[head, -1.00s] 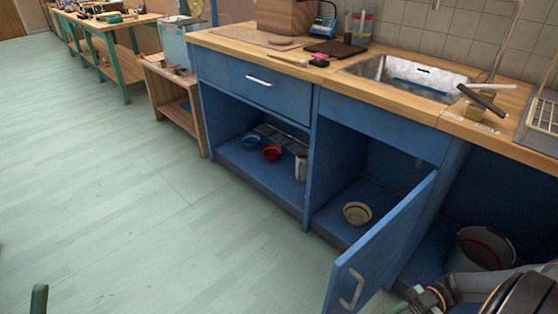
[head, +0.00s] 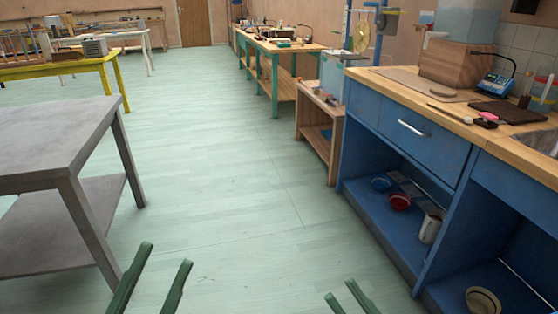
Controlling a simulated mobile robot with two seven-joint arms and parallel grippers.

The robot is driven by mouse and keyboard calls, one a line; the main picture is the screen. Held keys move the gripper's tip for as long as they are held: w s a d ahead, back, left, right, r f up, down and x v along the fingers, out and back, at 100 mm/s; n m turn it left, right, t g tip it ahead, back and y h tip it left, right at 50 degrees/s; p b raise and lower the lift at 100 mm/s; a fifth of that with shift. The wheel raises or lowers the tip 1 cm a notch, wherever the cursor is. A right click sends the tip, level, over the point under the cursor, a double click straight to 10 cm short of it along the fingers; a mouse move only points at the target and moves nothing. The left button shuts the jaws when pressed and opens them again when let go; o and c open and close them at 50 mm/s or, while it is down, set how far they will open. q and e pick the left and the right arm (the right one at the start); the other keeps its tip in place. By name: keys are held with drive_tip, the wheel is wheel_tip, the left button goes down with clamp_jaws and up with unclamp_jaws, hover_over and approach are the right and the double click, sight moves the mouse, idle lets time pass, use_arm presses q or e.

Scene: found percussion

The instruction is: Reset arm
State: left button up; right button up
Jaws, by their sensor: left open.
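My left gripper (head: 167,254) shows at the bottom left of the head view. Its two green fingers stand apart with bare floor between them, so it is open and empty. My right gripper (head: 339,289) shows at the bottom, right of the middle. Only its two green finger ends are in view, apart and with nothing seen between them. Both grippers appear in front of the floor, left of the blue cabinet (head: 400,249). The rest of both arms is out of view.
A grey table (head: 55,135) stands close at left. The blue cabinet's open shelf holds a blue bowl (head: 381,184), a red bowl (head: 399,201) and a white mug (head: 430,228). A beige bowl (head: 482,301) sits lower right. The green floor (head: 230,190) between is clear.

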drive_tip(key=d+r+m+t+h, duration=0.3)
drive_tip(key=r+t+h, duration=0.1)
drive_tip(key=r, duration=0.4)
use_arm(q)
drive_tip(key=w+a+f+n+g+y+p, duration=0.2)
drive_tip(key=w+f+n+g+y+p, duration=0.45)
drive_tip(key=p, duration=0.75)
use_arm(e)
drive_tip(key=w+d+f+m+g+h, duration=0.2)
drive_tip(key=w+f+m+g+h, duration=0.35)
drive_tip(key=f+h, duration=0.25)
use_arm(q)
drive_tip(key=s+a+f+n+g+y+p, duration=0.1)
drive_tip(key=s+f+g+y+p, duration=0.3)
drive_tip(key=s+f+p, duration=0.6)
wheel_tip(320, 180, down, 2)
drive_tip(key=n+g+p, duration=0.1)
drive_tip(key=g, duration=0.1)
drive_tip(key=shift+s+a+f+g+p, duration=0.25)
drive_tip(key=shift+s+a+g+p, duration=0.05)
drive_tip(key=shift+s+a+g, duration=0.1)
use_arm(e)
drive_tip(key=s+d+f+m+g+h, duration=0.1)
drive_tip(key=s+f+m+g+h, duration=0.1)
drive_tip(key=s+f+g, duration=0.6)
wheel_tip(320, 180, down, 4)
drive_tip(key=shift+s+d+f+m+h, duration=0.1)
drive_tip(key=shift+s+d+m+h, duration=0.3)
drive_tip(key=shift+s, duration=0.4)
